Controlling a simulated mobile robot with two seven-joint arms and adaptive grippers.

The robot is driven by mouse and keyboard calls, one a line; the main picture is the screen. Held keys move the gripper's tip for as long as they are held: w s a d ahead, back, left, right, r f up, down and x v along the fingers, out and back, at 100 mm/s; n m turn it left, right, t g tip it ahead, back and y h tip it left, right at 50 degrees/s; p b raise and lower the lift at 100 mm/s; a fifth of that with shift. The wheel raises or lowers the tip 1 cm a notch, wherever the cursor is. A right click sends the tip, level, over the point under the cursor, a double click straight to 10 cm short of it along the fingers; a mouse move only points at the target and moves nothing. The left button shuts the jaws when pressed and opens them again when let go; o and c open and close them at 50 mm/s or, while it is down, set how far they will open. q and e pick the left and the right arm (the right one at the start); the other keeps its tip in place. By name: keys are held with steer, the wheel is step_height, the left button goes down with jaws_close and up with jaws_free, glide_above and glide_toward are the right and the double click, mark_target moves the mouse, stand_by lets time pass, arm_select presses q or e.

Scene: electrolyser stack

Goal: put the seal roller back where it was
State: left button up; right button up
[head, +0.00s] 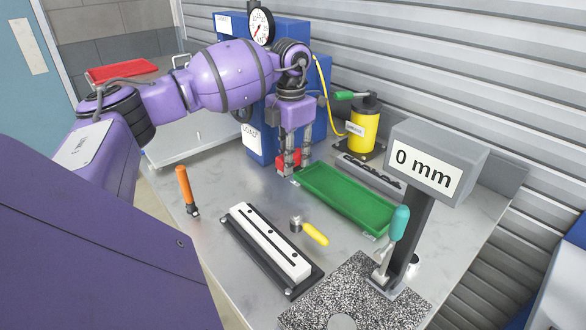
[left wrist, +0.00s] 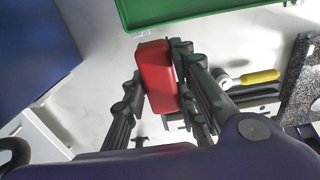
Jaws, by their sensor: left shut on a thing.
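The tool with a yellow handle (head: 315,234) and a short metal head, which looks like the seal roller, lies on the bench between the white bar and the green tray. It also shows in the left wrist view, by its yellow handle (left wrist: 260,76), to the right of my fingers. My left gripper (head: 289,163) is shut on a red block (left wrist: 157,76), near the left end of the green tray and apart from the roller. The fingers partly hide the block in the head view. I cannot tell whether the block touches the bench. My right gripper is not in view.
The green tray (head: 320,177) looks empty. A white bar on a black base (head: 268,240), an orange-handled tool (head: 184,187), a gauge stand reading 0 mm (head: 423,170) and a speckled plate (head: 375,305) surround the roller. A blue press (head: 257,140) and yellow cylinder (head: 363,125) stand behind.

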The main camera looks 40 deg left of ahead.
arm_select(q)
steer(key=shift+w+a+f, duration=0.15)
steer(key=shift+w+f, duration=0.5)
steer(key=shift+f, duration=0.15)
steer(key=shift+a+f, duration=0.1)
steer(key=shift+f, duration=1.35)
steer(key=shift+f, duration=0.2)
steer(key=o, duration=1.1)
step_height(320, 180, up, 12)
steer(key=shift+r+b, duration=0.15)
steer(key=shift+b, duration=0.15)
